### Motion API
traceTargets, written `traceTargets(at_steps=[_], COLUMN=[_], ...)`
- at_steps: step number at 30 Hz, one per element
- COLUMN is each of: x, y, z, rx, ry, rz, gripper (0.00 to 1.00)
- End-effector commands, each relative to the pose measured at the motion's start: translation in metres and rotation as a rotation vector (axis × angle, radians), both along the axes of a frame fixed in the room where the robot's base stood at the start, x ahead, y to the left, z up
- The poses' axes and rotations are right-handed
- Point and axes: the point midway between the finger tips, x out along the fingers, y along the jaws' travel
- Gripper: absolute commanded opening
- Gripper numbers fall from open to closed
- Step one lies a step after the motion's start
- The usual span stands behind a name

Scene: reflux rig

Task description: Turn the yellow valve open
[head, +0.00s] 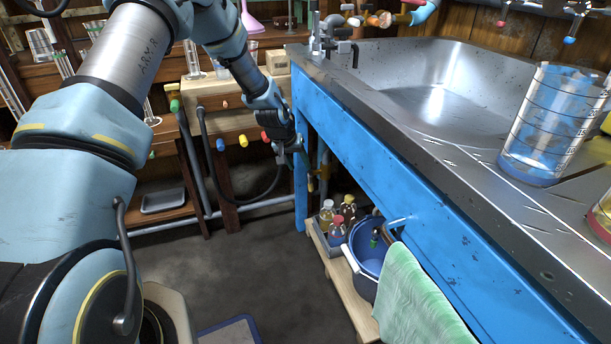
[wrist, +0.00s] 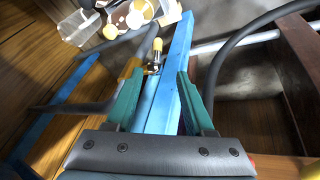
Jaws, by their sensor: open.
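In the wrist view a yellow valve handle (wrist: 157,44) sits on a small metal fitting, just beyond my fingertips and between their lines. A brass-yellow pipe part (wrist: 130,68) lies beside it. My gripper (wrist: 160,72) is open, with its teal fingers apart and nothing between them but the view of a blue leg behind. In the head view my gripper (head: 292,148) hangs close to the blue leg (head: 300,190) of the sink bench. A brass-yellow part (head: 312,185) shows just below it, partly hidden. I cannot tell the handle's turn position.
The sink bench (head: 440,200) fills the right. Bottles (head: 337,226) and a blue bucket (head: 368,250) stand on a low shelf under it.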

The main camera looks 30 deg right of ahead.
Motion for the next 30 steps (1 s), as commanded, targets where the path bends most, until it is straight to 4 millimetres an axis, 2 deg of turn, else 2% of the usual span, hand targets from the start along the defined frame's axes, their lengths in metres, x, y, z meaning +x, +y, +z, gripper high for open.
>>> traceTargets(at_steps=[5, 18, 24, 30], x=[-0.001, 0.013, 0.016, 0.018], y=[-0.011, -0.039, -0.046, -0.047], z=[-0.014, -0.083, -0.097, -0.098], rx=[-0.002, -0.002, -0.002, -0.002], ry=[0.009, 0.008, 0.006, 0.005], rz=[-0.003, -0.001, -0.002, -0.002], gripper=[0.53, 0.53, 0.53, 0.53])
